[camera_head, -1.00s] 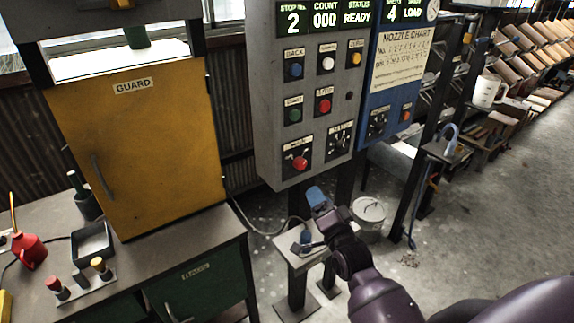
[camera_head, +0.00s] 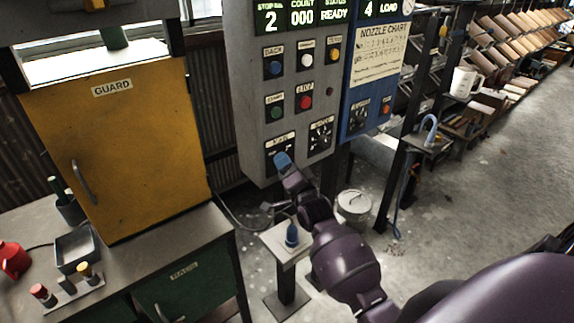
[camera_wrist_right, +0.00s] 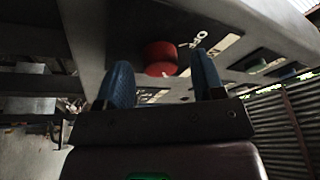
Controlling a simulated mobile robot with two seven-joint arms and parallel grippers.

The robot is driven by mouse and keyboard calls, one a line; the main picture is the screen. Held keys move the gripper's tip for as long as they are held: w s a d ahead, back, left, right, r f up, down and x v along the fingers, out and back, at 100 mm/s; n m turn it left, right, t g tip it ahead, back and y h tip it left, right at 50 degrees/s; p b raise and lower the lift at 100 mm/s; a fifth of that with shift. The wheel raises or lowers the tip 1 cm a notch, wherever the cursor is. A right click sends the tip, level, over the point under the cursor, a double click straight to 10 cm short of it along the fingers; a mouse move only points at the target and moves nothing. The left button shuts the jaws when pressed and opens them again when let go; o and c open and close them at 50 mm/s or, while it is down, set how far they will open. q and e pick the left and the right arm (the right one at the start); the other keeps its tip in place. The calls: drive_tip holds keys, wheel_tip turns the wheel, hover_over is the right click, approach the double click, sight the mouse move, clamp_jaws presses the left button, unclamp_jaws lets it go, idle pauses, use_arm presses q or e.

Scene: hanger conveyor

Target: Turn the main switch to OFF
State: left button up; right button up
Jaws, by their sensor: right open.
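The main switch has a red knob (camera_wrist_right: 161,58), seen in the right wrist view on the underside-facing panel of the grey control box. In the head view my right gripper (camera_head: 282,160) covers the red knob at the lower left of the grey control box (camera_head: 262,110). In the right wrist view the blue fingers of my right gripper (camera_wrist_right: 164,84) are apart, with the red knob beyond and between them. Nothing is held, and I cannot tell whether the fingers touch the knob. The knob's setting is not readable. My left gripper is not in view.
Beside the knob is a black rotary selector (camera_head: 321,135). Above are a red button (camera_head: 305,102) and a green button (camera_head: 276,103). A small pedestal (camera_head: 289,246) stands below the box. A yellow guard cabinet (camera_head: 118,150) is at left, and a lidded bucket (camera_head: 353,206) at right.

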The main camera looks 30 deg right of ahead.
drive_tip(key=shift+w, duration=0.1)
drive_tip(key=shift+c, duration=0.4)
drive_tip(key=c, duration=0.8)
drive_tip(key=shift+c, duration=0.2)
drive_tip(key=shift+d+n+g+y, duration=0.15)
drive_tip(key=shift+n+y, duration=1.4)
drive_tip(key=shift+n, duration=2.4)
drive_tip(key=shift+d+n+g+y, duration=0.15)
drive_tip(key=shift+n+y, duration=1.35)
drive_tip(key=shift+n, duration=2.4)
drive_tip(key=shift+d+n+y, duration=0.2)
drive_tip(key=shift+n+y, duration=1.35)
drive_tip(key=shift+n, duration=2.4)
